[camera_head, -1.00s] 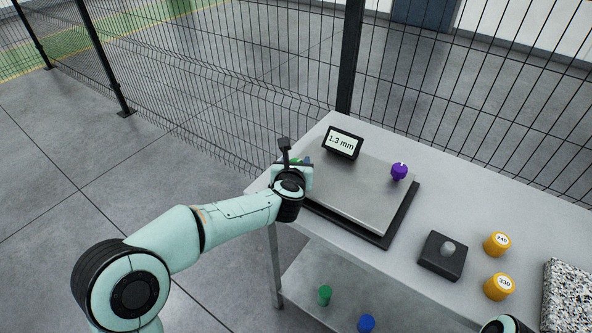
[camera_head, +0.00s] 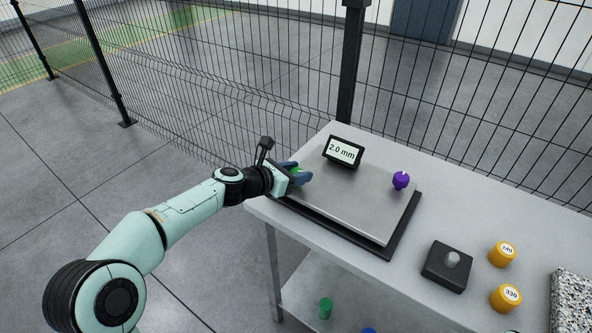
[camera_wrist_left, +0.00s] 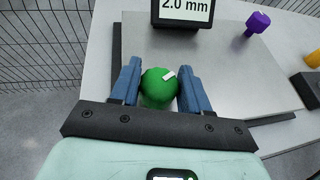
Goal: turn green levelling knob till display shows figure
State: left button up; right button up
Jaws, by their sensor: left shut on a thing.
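The green levelling knob (camera_wrist_left: 158,88) sits at the left corner of a grey plate (camera_head: 352,203), with a white mark on its top. My left gripper (camera_head: 299,174) is shut on the knob; in the left wrist view its two blue fingers (camera_wrist_left: 158,84) lie on either side of it. In the head view the fingers and wrist hide most of the knob. The display (camera_head: 343,152) stands behind the plate and reads 2.0 mm; it also shows in the left wrist view (camera_wrist_left: 184,8). My right gripper is not in view.
A purple knob (camera_head: 401,180) stands at the plate's right corner. To the right on the table are a black block with a grey knob (camera_head: 447,266), two yellow cylinders marked 240 (camera_head: 502,254) and 330 (camera_head: 506,298), and a speckled slab (camera_head: 571,300). A wire fence runs behind.

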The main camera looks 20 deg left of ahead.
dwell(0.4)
pick_arm(q)
jog(key=o, duration=1)
jog(key=shift+c, duration=0.2)
jog(key=v, duration=1.3)
jog(key=shift+a, duration=0.3)
